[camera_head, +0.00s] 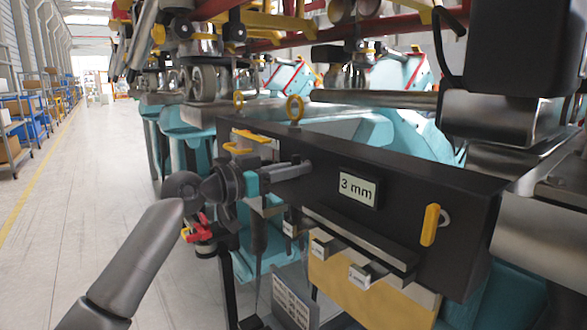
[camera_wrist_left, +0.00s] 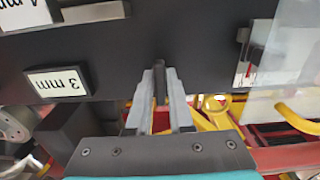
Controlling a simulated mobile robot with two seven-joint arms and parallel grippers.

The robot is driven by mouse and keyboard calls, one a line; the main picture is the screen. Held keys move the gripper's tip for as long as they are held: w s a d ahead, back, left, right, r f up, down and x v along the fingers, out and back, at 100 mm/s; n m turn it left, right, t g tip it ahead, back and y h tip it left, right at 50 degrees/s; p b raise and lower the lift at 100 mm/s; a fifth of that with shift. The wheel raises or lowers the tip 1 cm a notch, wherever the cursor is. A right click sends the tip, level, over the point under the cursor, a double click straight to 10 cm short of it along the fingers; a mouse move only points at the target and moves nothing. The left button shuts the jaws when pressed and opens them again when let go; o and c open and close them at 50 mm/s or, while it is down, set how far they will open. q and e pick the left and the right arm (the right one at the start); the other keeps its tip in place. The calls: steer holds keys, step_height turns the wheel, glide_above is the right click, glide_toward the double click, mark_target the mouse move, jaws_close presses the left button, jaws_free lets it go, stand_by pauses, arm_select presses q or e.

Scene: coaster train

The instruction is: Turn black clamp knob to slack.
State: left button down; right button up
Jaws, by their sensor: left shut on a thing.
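My left gripper (camera_head: 304,168) reaches in from the left to the dark panel (camera_head: 400,205) of the machine. Its grey fingers point right and end at the panel's face, left of the 3 mm label. In the left wrist view the fingers are closed around a narrow black piece, the black clamp knob (camera_wrist_left: 160,82), which stands in front of the dark panel. The fingers cover most of the knob, so its turn angle cannot be read. In the head view the knob is hidden by the fingers. My right gripper is not in view.
The 3 mm label (camera_head: 358,189) sits right of the fingers, and a yellow handle (camera_head: 430,224) is farther right. A yellow ring (camera_head: 295,109) stands above the panel. Small labelled blocks (camera_head: 360,276) hang below. The floor (camera_head: 90,200) at left is clear.

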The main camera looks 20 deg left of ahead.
arm_select(q)
steer(key=c, duration=1.2)
jaws_free()
steer(key=shift+r, duration=0.2)
steer(key=o, duration=0.3)
steer(key=shift+w+d+f, duration=0.15)
steer(key=shift+b+v, duration=2.55)
steer(key=shift+v, duration=5.2)
steer(key=shift+w, duration=0.1)
